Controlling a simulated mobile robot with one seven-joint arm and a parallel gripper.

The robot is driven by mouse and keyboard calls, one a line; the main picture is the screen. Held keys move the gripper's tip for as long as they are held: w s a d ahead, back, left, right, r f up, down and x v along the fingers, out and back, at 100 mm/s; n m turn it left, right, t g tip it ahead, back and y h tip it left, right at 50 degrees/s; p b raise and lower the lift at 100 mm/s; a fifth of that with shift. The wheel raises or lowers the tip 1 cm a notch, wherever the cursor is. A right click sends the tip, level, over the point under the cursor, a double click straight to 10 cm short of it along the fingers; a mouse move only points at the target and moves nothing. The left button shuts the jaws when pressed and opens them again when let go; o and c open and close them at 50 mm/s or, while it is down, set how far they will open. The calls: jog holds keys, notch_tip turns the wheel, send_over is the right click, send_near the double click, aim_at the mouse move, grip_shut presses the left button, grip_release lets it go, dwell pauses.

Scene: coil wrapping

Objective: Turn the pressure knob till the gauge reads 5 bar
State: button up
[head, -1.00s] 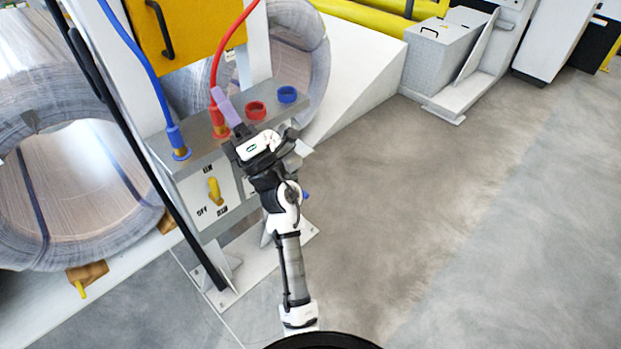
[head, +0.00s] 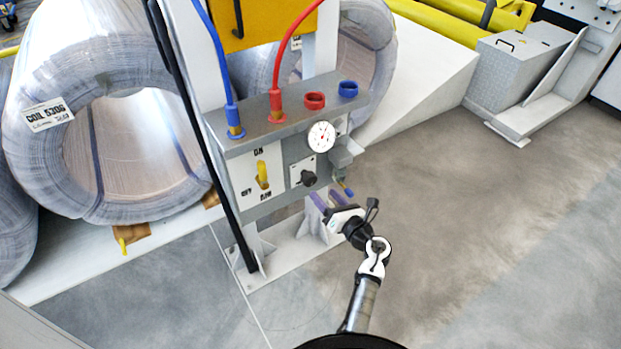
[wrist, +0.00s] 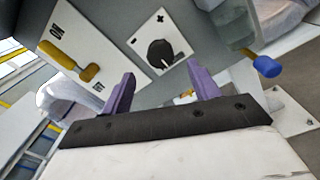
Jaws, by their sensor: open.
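The pressure knob (head: 309,178) is a black knob on a small white plate on the front of the grey control box (head: 285,155). It also shows in the wrist view (wrist: 160,53), beyond and between my finger tips, with a plus mark on its plate. The round white gauge (head: 321,135) sits above the knob; its red needle is too small to read. My gripper (head: 322,200) has purple fingers and is open and empty, below and slightly right of the knob, apart from it. In the wrist view its two fingers (wrist: 160,88) stand wide apart.
A yellow lever (head: 262,175) on an ON/OFF plate is left of the knob. A small blue-handled valve (wrist: 266,66) is to the right. Blue and red hoses (head: 277,100) and two capped ports stand on top. Wire coils (head: 100,130) are behind.

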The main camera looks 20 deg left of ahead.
aim_at(312, 181)
jog(key=x, duration=0.8)
jog(key=shift+w+a, duration=0.2)
jog(key=c, duration=1)
jog(key=shift+o, duration=0.2)
jog(key=shift+r+m+p, duration=0.1)
jog(key=shift+m+p, duration=0.2)
jog(key=shift+p, duration=0.15)
jog(key=m+p, duration=0.2)
jog(key=shift+r+m, duration=0.1)
jog(key=shift+m, duration=0.2)
jog(key=shift+f+m+p, duration=0.15)
jog(key=shift+m+p, duration=0.8)
jog(key=shift+m, duration=0.5)
jog(key=shift+f+m+p, duration=0.1)
jog(key=shift+m+p, duration=0.8)
jog(key=shift+m, duration=0.55)
